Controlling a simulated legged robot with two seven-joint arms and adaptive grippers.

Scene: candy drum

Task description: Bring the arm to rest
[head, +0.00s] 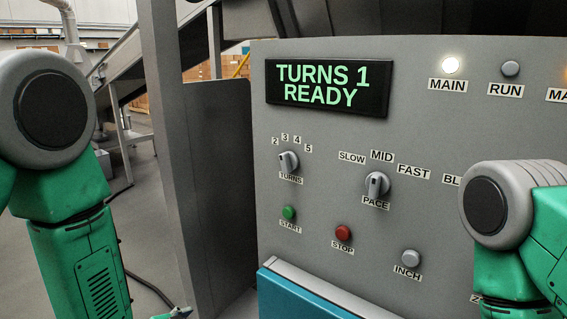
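Both of my green and grey arms show at the sides of the head view, hanging downward. Neither gripper can be made out; their lower ends run out of the picture. The grey control panel (330,210) stands in front of me. Its display (328,88) reads "TURNS 1 READY". The TURNS knob (288,161) has labels 2 to 5 around it. The PACE knob (376,185) stands about upright, near MID. The green START button (289,213), red STOP button (343,232) and grey INCH button (411,258) are uncovered. The MAIN lamp (450,65) is lit white; the RUN lamp (510,69) looks unlit.
A teal block with a grey top edge (310,298) juts out below the panel. A grey upright post (178,120) stands left of the panel. Grey floor (150,220) shows between my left arm and the post. My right arm covers the panel's lower right.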

